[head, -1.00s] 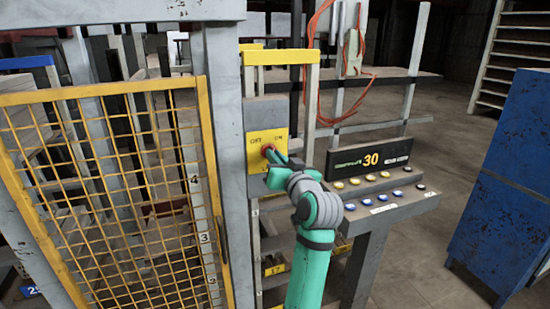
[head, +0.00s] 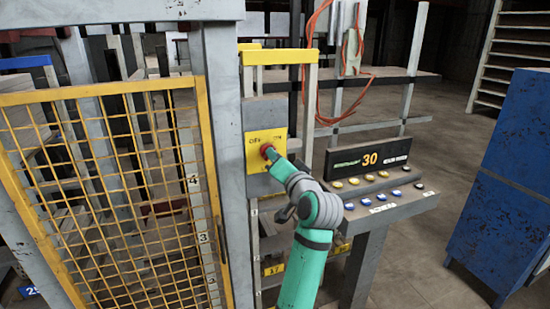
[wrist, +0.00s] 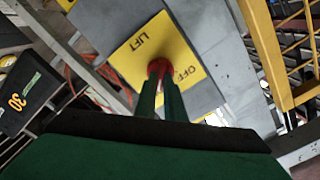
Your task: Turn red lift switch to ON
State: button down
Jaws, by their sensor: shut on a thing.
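The red lift switch (head: 266,150) sits on a yellow plate (head: 279,146) with OFF at its left and ON at its right in the head view. My gripper (head: 270,156) is at the switch, with its fingers closed on the red knob. In the wrist view my gripper (wrist: 160,72) has both green fingers against the red switch (wrist: 160,64), and the yellow plate (wrist: 135,55) shows LIFT and OFF. The fingers cover part of the knob, so its exact pointing direction is hard to tell.
A yellow mesh gate (head: 120,200) stands left of the grey post (head: 225,130). A button console (head: 385,205) with a display reading 30 (head: 368,158) is close on the right of my arm. A blue cabinet (head: 515,190) stands farther right, with open floor between.

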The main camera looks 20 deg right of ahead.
jog(key=shift+d, duration=0.1)
jog(key=c, duration=1.8)
grip_release()
jog(key=shift+c, duration=0.2)
jog(key=s, duration=1)
jog(key=shift+s+d, duration=0.25)
jog(key=shift+s, duration=0.15)
